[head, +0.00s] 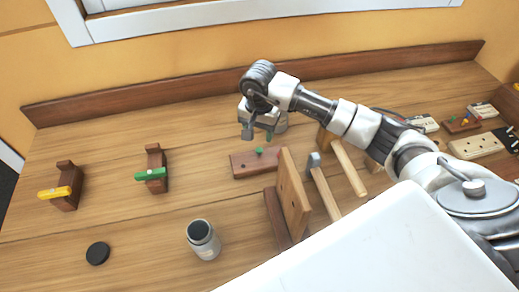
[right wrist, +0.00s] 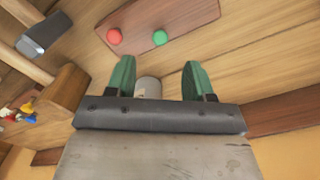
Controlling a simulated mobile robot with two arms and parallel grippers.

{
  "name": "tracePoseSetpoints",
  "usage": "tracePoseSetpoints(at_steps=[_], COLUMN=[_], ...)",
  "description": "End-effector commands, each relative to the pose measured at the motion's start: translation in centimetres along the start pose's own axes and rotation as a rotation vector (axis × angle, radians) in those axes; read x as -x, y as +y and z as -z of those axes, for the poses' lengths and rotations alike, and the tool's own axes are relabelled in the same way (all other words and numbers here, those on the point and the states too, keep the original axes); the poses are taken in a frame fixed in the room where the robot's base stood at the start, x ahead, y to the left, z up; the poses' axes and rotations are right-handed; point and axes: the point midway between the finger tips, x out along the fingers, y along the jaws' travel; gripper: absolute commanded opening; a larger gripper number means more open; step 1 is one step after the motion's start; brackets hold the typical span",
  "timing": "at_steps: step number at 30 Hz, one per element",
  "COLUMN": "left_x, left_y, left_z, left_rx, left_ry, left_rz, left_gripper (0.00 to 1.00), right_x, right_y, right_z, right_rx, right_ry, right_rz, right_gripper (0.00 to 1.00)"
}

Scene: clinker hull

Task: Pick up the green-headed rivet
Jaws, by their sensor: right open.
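The green-headed rivet (head: 259,151) stands in a brown wooden block (head: 245,166) in the middle of the bench. In the right wrist view the green-headed rivet (right wrist: 159,37) sits beside a red-headed rivet (right wrist: 114,36) in the same block (right wrist: 185,18). The red head does not show in the head view. My right gripper (head: 258,132) is above the bench, just behind the block in the head view. Its green-padded fingers (right wrist: 158,82) are apart, and neither touches the rivet. My left gripper is not in view.
An upright wooden board (head: 292,195) stands right of the block, with a hammer (head: 324,190) beyond it. A metal jar (head: 203,240), black disc (head: 97,253) and stands with yellow (head: 54,192) and green (head: 150,174) bars are left. The bench's left middle is clear.

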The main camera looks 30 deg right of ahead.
Motion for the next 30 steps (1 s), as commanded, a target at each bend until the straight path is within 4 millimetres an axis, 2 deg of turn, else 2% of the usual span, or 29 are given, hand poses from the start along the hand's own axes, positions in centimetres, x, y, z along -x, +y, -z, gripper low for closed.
tracePoseSetpoints(at_steps=[3, 7, 11, 14, 18, 26, 30], left_x=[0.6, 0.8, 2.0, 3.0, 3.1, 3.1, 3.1], left_y=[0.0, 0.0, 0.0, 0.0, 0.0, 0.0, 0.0], left_z=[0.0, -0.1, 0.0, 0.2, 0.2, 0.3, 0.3], left_rx=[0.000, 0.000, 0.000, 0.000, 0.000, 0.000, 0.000], left_ry=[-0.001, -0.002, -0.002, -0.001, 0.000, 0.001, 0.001], left_rz=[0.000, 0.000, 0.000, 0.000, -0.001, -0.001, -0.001], left_gripper=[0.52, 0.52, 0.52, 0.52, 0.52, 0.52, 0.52], right_x=[-1.5, -2.4, -3.6, -5.2, -7.1, -7.6, -7.5], right_y=[0.0, 0.0, 0.0, 0.1, 0.0, 0.0, 0.0], right_z=[-0.1, 0.0, -0.1, -0.1, 0.0, 0.1, 0.1], right_rx=[-0.002, 0.000, -0.001, -0.001, -0.001, 0.000, 0.000], right_ry=[-0.003, -0.001, -0.005, -0.007, -0.003, 0.000, 0.000], right_rz=[-0.001, 0.001, -0.001, -0.003, 0.001, 0.002, 0.002], right_gripper=[0.53, 0.53, 0.53, 0.53, 0.53, 0.53, 0.34])
